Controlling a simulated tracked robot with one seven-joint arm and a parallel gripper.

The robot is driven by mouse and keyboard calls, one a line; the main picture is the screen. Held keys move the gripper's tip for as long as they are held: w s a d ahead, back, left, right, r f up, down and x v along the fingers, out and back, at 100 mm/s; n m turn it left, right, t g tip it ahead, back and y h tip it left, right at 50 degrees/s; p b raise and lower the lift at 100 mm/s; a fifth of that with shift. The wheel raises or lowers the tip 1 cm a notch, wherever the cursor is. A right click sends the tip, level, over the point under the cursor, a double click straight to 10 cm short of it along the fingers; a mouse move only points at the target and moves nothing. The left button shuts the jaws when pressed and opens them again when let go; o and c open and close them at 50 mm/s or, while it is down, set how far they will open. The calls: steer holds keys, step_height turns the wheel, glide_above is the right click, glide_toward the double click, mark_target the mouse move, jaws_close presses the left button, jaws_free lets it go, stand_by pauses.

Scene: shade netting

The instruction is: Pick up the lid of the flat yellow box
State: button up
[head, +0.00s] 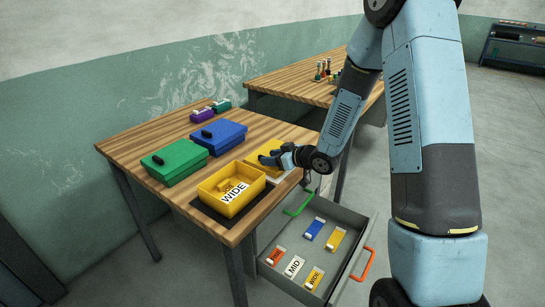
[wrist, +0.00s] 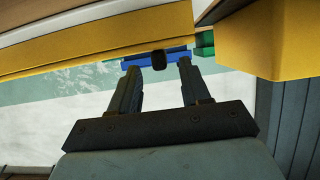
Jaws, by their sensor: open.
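The open yellow box (head: 226,207) stands near the table's front edge, with a yellow piece and a white "WIDE" label showing. A flat yellow panel, which looks like its lid (head: 254,158), lies behind and right of it, partly hidden by my gripper (head: 270,158). In the wrist view my gripper (wrist: 160,67) has two fingers spread apart with nothing between them. A yellow band (wrist: 60,48), likely the lid, crosses the upper left, and a yellow block (wrist: 282,50), likely the box, fills the upper right. Contact with the lid cannot be told.
A green box (head: 174,160) and a blue box (head: 219,136) with dark handles stand behind; small purple (head: 202,114) and green (head: 222,105) ones lie farther back. An open grey drawer (head: 345,262) with labelled cards juts out below. A second table (head: 290,82) holds small items.

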steer(key=shift+w+a+f, duration=0.3)
steer(key=shift+w+a, duration=0.1)
steer(key=shift+a, duration=0.1)
jaws_close()
